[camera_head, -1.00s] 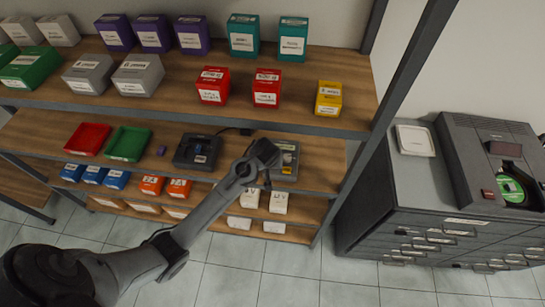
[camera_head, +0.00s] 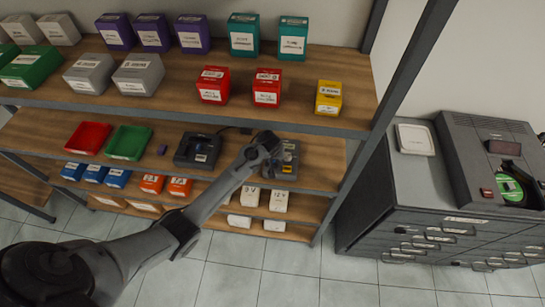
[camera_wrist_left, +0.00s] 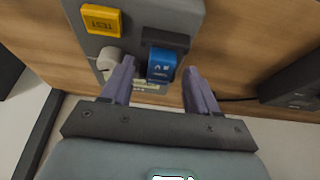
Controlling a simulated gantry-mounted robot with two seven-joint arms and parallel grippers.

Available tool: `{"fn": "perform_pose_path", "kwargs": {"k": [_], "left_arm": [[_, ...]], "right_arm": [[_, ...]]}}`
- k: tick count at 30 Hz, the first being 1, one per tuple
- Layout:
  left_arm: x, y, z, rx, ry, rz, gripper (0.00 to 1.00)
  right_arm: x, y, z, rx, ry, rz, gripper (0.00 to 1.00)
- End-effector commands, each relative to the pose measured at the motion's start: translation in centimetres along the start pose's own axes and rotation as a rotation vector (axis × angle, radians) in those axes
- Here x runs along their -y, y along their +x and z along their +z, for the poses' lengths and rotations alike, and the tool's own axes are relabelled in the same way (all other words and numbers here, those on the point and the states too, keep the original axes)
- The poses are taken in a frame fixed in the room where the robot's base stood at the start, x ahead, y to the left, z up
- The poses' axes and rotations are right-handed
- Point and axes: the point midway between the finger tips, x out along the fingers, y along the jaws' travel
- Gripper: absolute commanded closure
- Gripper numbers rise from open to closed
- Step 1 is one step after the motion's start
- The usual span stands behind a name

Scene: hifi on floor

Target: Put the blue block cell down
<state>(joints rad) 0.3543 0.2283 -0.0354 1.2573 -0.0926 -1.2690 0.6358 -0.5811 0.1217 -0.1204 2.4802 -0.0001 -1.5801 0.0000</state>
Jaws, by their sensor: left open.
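The blue block cell (camera_wrist_left: 162,64) sits in a dark holder on a grey tester (camera_wrist_left: 181,16) in the left wrist view. My left gripper (camera_wrist_left: 159,74) is open, with one purple-grey finger on each side of the block; whether either finger touches it I cannot tell. In the head view the tester (camera_head: 290,172) is on the middle shelf, partly covered by my left arm, and the block is too small to tell clearly. My right gripper is in neither view.
A yellow TEST button (camera_wrist_left: 103,20) and a pale knob (camera_wrist_left: 109,59) are beside the block. A black charger-like unit (camera_head: 196,151), a green tray (camera_head: 128,143) and a red tray (camera_head: 88,138) stand left on the same shelf. The upper shelf (camera_head: 270,112) overhangs.

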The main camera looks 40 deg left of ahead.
Motion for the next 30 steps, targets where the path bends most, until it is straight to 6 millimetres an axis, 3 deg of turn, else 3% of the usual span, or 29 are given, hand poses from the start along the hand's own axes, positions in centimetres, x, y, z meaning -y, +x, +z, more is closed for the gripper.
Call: {"fn": "perform_pose_path", "kwargs": {"k": [7,18,30], "left_arm": [[0.0,0.09,0.01,0.0,0.0,0.0,0.42],[0.0,0.09,0.04,0.0,0.001,0.0,0.99],[-0.02,-0.24,-0.13,0.0,0.0,0.0,1.0]], "right_arm": [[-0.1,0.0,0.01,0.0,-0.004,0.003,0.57],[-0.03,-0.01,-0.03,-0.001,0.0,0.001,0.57],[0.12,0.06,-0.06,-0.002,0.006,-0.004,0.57]]}}
